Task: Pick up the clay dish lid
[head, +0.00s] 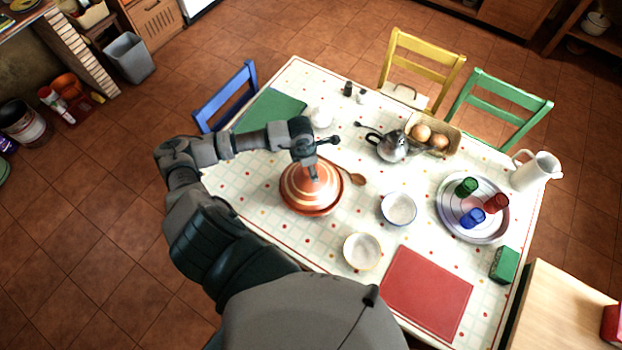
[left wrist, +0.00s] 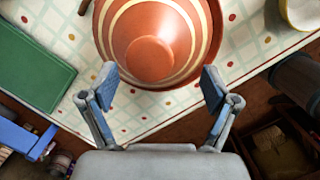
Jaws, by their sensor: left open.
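The clay dish lid (head: 312,182) is a terracotta cone with cream stripes. It sits on the clay dish base (head: 318,212) at the left part of the table. My left gripper (head: 317,158) is over the lid's top in the head view. In the left wrist view the lid (left wrist: 153,62) fills the upper middle, its knob toward me. The left gripper (left wrist: 158,90) is open, with its two blue-padded fingers apart on either side of the knob. No contact with the lid shows. My right gripper is not in view.
A wooden spoon (head: 356,179) lies just right of the dish. Two white bowls (head: 398,208) (head: 362,250), a metal teapot (head: 391,147) and a round tray (head: 450,222) with coloured cups stand further right. A green mat (head: 270,111) lies behind; a red mat (head: 427,293) lies in front.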

